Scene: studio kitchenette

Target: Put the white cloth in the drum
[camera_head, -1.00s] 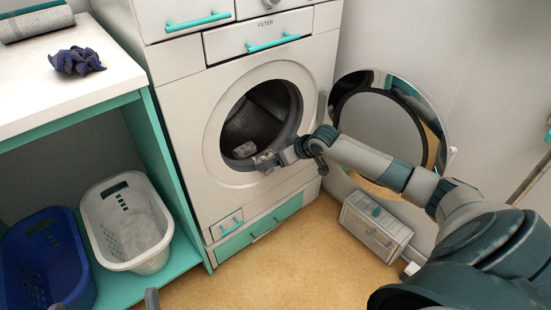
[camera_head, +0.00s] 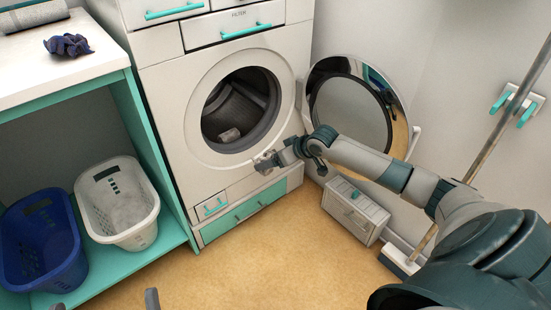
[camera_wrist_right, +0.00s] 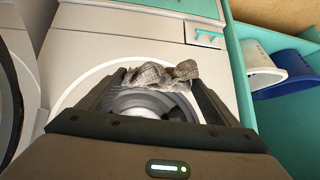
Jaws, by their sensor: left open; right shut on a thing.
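The washing machine's drum (camera_head: 240,105) is open at the front, and a small pale lump (camera_head: 229,135) shows low inside it; I cannot tell what it is. My right gripper (camera_head: 266,163) is just outside the lower right of the round opening. In the right wrist view, my right gripper (camera_wrist_right: 158,92) is shut on a crumpled pale grey-white checked cloth (camera_wrist_right: 160,74), with the drum opening behind it. My left gripper (camera_head: 105,302) shows only as two separated fingertips at the bottom edge, open and empty.
The round machine door (camera_head: 352,105) stands open to the right. A small grey box (camera_head: 355,208) and a broom (camera_head: 400,262) are on the floor there. White (camera_head: 117,205) and blue (camera_head: 42,243) baskets sit on the teal shelf. A dark blue cloth (camera_head: 68,45) lies on the counter.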

